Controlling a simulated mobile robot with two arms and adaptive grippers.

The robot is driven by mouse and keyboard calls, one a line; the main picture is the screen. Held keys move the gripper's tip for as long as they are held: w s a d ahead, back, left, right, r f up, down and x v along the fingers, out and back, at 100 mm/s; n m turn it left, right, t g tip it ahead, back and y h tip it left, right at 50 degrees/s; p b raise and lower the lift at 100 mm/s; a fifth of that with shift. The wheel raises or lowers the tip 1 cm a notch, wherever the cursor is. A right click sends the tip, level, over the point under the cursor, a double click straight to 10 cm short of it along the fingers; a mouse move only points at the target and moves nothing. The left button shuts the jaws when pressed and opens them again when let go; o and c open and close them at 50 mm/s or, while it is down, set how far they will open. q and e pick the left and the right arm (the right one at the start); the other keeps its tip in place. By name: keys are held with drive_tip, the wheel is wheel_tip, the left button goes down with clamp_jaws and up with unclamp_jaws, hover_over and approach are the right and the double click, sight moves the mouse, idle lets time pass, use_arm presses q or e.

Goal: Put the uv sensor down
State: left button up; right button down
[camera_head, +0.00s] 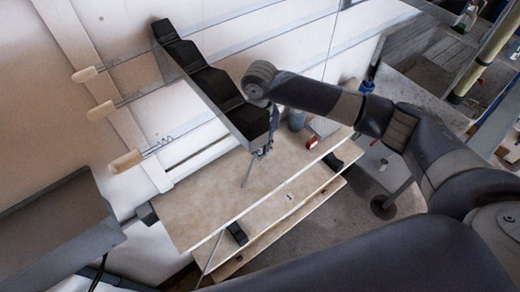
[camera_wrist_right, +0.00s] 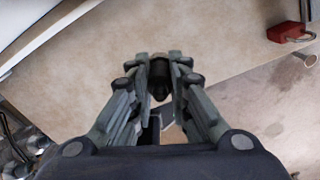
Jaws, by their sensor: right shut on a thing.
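My right gripper (camera_head: 262,152) is above the beige tabletop (camera_head: 205,195) in the head view. In the right wrist view its two fingers (camera_wrist_right: 160,62) are closed around a small dark cylindrical piece, the uv sensor (camera_wrist_right: 160,88). Most of the sensor is hidden between the fingers, and its full shape cannot be told. In the head view a thin grey piece (camera_head: 247,174) points down from the gripper toward the tabletop; whether it touches is unclear. My left gripper is not in view.
A red padlock (camera_head: 312,142) lies near the tabletop's far right end; it also shows in the right wrist view (camera_wrist_right: 290,32). A grey cylinder (camera_head: 297,120) stands near it. A long black stepped rack (camera_head: 205,80) is on the wall side. The near left tabletop is clear.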

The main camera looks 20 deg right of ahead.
sight(260, 153)
wheel_tip(260, 153, down, 3)
drive_tip(key=shift+s+r+p, duration=0.1)
drive_tip(key=shift+r+p, duration=0.05)
drive_tip(key=shift+p, duration=0.4)
drive_tip(key=shift+f, duration=0.4)
drive_tip(key=c, duration=1.5)
unclamp_jaws()
drive_tip(key=shift+f, duration=0.1)
wheel_tip(260, 153, up, 12)
drive_tip(key=shift+r+b, duration=0.1)
drive_tip(key=shift+b, duration=1.1)
